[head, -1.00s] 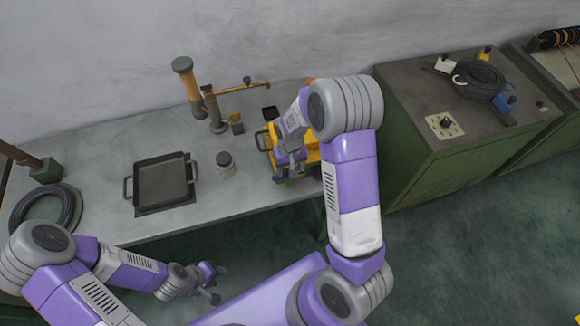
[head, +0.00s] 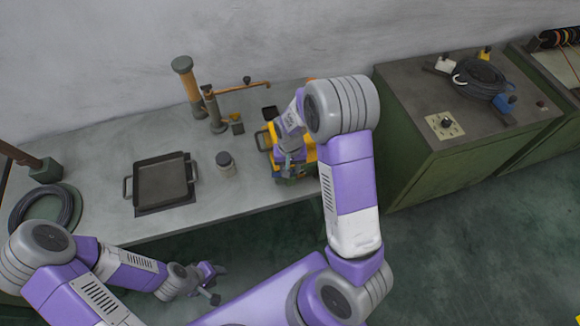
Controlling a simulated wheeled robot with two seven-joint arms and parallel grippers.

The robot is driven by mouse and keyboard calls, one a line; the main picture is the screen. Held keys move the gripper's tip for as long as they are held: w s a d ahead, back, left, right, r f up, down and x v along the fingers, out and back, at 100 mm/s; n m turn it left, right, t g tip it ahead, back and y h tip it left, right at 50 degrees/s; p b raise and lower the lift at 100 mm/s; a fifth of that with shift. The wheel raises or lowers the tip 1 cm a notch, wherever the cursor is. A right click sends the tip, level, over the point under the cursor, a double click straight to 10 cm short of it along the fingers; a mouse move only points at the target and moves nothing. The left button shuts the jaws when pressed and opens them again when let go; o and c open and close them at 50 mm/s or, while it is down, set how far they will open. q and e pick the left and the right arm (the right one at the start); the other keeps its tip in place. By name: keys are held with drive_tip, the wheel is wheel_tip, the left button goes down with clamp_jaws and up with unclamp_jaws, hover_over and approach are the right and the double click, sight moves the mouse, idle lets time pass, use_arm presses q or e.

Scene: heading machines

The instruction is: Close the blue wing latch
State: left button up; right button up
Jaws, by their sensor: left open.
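I cannot make out the blue wing latch. A yellow and dark machine or case (head: 309,153) stands at the right end of the grey bench, with a dark handle-like loop on its left side. My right gripper (head: 290,165) is over this yellow thing, and the arm and wrist hide much of it. Its fingers are too small and covered to tell open from shut, or whether they touch. My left gripper (head: 217,284) is open and empty, low in front of the bench's front edge, away from the yellow thing.
A dark square tray (head: 160,184) and a lidded jar (head: 226,164) are on the bench (head: 110,150). Behind them stand an orange-brown post (head: 188,85) and a copper pipe with a tap (head: 240,87). A cable coil (head: 45,210) lies left. A green cabinet (head: 450,150) stands right.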

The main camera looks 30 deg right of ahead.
drive_tip(key=m, duration=0.3)
drive_tip(key=shift+m, duration=0.3)
drive_tip(key=m+p, duration=0.1)
drive_tip(key=m, duration=0.2)
drive_tip(key=shift+r+m, duration=0.1)
drive_tip(key=shift+m, duration=0.2)
drive_tip(key=m+p, duration=0.2)
drive_tip(key=m, duration=0.2)
drive_tip(key=shift+m, duration=0.3)
drive_tip(key=shift+m+p, duration=1)
drive_tip(key=shift+m, duration=0.8)
drive_tip(key=o, duration=1)
drive_tip(key=shift+o, duration=0.2)
wheel_tip(320, 180, up, 7)
drive_tip(key=shift+r+p, duration=0.2)
drive_tip(key=shift+p, duration=0.2)
